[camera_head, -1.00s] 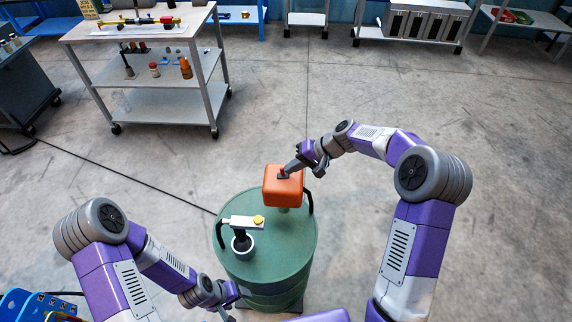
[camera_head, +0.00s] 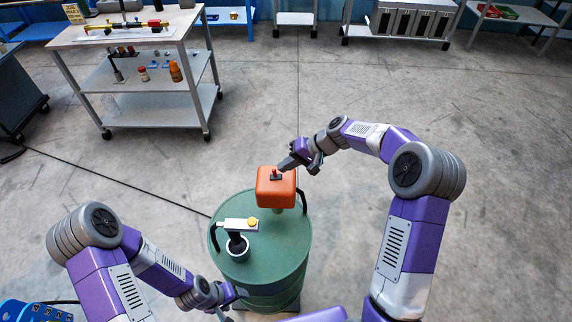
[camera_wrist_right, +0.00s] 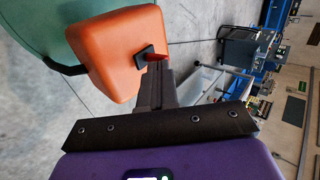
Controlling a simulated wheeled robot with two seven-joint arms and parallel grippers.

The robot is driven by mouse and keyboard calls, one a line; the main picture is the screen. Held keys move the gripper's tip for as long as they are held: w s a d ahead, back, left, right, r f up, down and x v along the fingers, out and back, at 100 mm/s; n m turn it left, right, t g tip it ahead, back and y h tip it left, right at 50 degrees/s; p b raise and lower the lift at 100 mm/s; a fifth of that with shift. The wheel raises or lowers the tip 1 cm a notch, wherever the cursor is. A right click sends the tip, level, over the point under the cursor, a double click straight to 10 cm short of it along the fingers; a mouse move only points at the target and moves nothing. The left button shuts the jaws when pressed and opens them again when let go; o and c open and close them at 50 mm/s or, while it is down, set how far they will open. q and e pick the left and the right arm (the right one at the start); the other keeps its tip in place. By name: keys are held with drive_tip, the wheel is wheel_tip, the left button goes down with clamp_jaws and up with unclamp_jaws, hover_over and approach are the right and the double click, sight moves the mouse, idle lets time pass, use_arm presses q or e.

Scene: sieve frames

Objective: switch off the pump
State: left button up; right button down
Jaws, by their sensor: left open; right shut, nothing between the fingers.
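The pump is an orange box (camera_head: 276,190) standing on a green drum (camera_head: 262,262). A small red switch (camera_head: 276,172) on a dark plate sits on top of the box. In the right wrist view the red switch (camera_wrist_right: 156,57) shows on the orange box (camera_wrist_right: 118,55), just beyond my fingertips. My right gripper (camera_head: 281,167) is shut and empty, close beside the switch at its upper right; I cannot tell whether it touches. My left gripper (camera_head: 236,298) is open, low at the drum's left front side, partly hidden by its arm.
A white nozzle piece with a yellow knob (camera_head: 252,222) and a dark-necked cup (camera_head: 237,246) stand on the drum. A cable runs across the floor to the drum. A wheeled cart (camera_head: 150,90) stands at the back left. The floor on the right is clear.

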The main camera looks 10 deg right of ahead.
drive_tip(key=p+v, duration=0.2)
drive_tip(key=v, duration=1.1)
drive_tip(key=shift+d, duration=0.15)
drive_tip(key=shift+f, duration=0.2)
